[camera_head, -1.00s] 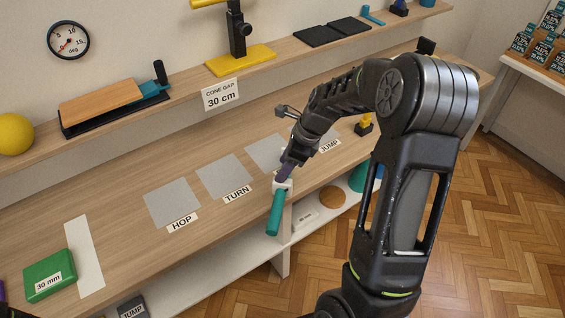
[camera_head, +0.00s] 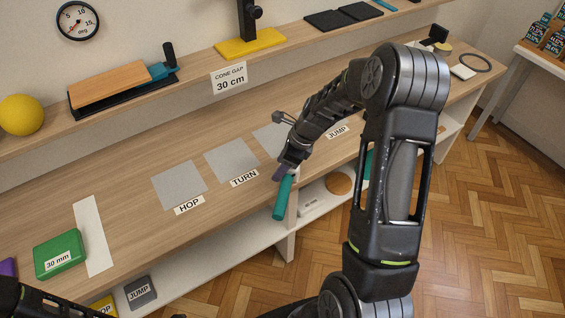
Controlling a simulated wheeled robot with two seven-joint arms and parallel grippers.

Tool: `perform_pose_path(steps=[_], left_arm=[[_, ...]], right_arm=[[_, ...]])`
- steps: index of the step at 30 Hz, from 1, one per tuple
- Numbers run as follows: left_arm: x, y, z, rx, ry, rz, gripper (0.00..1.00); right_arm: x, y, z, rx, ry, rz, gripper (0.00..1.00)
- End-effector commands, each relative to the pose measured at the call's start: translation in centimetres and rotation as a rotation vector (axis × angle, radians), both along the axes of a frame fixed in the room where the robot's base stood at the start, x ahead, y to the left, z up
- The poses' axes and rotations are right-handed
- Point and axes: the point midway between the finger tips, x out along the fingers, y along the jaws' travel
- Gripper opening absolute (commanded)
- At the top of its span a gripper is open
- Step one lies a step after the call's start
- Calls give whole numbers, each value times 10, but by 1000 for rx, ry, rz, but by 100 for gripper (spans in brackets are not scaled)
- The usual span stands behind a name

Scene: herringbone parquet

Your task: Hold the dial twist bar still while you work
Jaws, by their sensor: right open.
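A teal bar (camera_head: 283,198) shows at the front edge of the workbench (camera_head: 120,205), slanting down past it. I take it for the dial twist bar; no dial face shows beside it. My right gripper (camera_head: 283,172) is at the bar's upper end, with a purple finger part showing there. It is open. The arm hides much of the gripper, and I cannot tell whether the fingers touch the bar. Part of my left arm (camera_head: 50,303) shows at the bottom left; its gripper is out of the picture.
Grey pads lie along the bench beside the HOP (camera_head: 189,205) and TURN labels. A green 30 mm block (camera_head: 60,255) and a white strip (camera_head: 91,235) lie at the left. A raised shelf behind holds a yellow ball (camera_head: 21,115) and a yellow-based stand (camera_head: 250,46).

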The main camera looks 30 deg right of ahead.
Motion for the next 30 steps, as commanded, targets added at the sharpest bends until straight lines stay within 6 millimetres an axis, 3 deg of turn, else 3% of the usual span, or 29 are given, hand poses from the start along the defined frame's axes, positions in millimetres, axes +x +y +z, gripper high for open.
perform_pose_path(steps=[2, 21, 30], left_arm=[[0, 0, 0, 0, 0, 0, 54], [0, 0, 0, 0, 0, 0, 54], [0, 0, 0, 0, 0, 0, 54]], right_arm=[[0, 0, 0, 0, 0, 0, 52], [0, 0, 0, 0, 0, 1, 0], [0, 0, 0, 0, 0, 1, 0]])
